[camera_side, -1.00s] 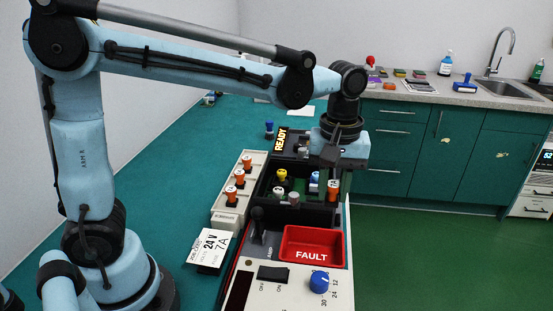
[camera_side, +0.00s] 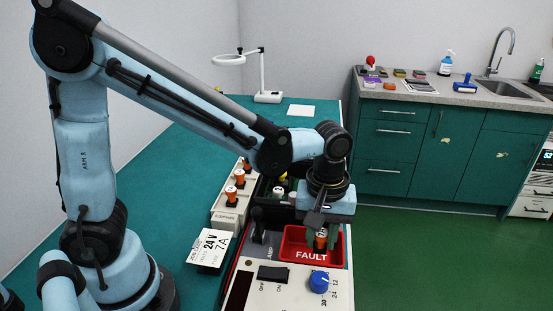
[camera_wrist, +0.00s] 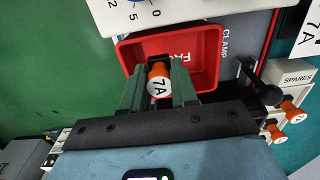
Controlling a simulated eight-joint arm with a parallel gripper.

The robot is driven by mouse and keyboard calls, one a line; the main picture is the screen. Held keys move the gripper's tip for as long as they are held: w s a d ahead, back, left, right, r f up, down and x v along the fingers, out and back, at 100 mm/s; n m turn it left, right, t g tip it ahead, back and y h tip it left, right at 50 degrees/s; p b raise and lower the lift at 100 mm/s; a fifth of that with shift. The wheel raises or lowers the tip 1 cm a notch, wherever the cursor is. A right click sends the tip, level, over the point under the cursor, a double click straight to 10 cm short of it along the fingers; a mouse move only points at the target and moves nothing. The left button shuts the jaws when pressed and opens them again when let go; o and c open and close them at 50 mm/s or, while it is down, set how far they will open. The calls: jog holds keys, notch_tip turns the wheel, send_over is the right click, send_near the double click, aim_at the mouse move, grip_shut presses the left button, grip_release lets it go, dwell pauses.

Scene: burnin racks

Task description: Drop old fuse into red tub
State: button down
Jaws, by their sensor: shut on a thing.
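The old fuse has an orange body and a white cap marked 7A in the wrist view (camera_wrist: 159,82). My gripper (camera_wrist: 160,88) is shut on it, with a green finger on each side. In the wrist view the tub (camera_wrist: 208,62) lies behind the fuse. The tub floor that I can see is empty; part is hidden by the fuse and fingers. I cannot tell whether the fuse touches the tub.
A spares rack (camera_side: 226,218) with several orange fuses stands left of the panel. A black clamp lever (camera_side: 258,224) stands left of the tub. A blue knob (camera_side: 319,282) and a switch (camera_side: 272,274) are in front. A job card (camera_side: 208,247) lies left.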

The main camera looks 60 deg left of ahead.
jog(key=shift+f, duration=0.65)
jog(key=c, duration=0.8)
grip_release()
notch_tip(320, 180, up, 12)
jog(key=shift+r, duration=0.1)
jog(key=s+a+f+m+t, duration=0.1)
jog(key=a+m+t, duration=0.1)
jog(key=a+m, duration=0.1)
jog(key=s+a+f+m+t, duration=0.1)
jog(key=a+f+m+t, duration=0.1)
jog(key=a+m, duration=0.1)
jog(key=s+a+f+m+t, duration=0.1)
jog(key=s+a+m+t, duration=0.1)
jog(key=a, duration=0.3)
jog(key=shift+s+a+f+m+t, duration=0.1)
jog(key=shift+a+f+m+t, duration=0.1)
jog(key=shift+m+t, duration=0.35)
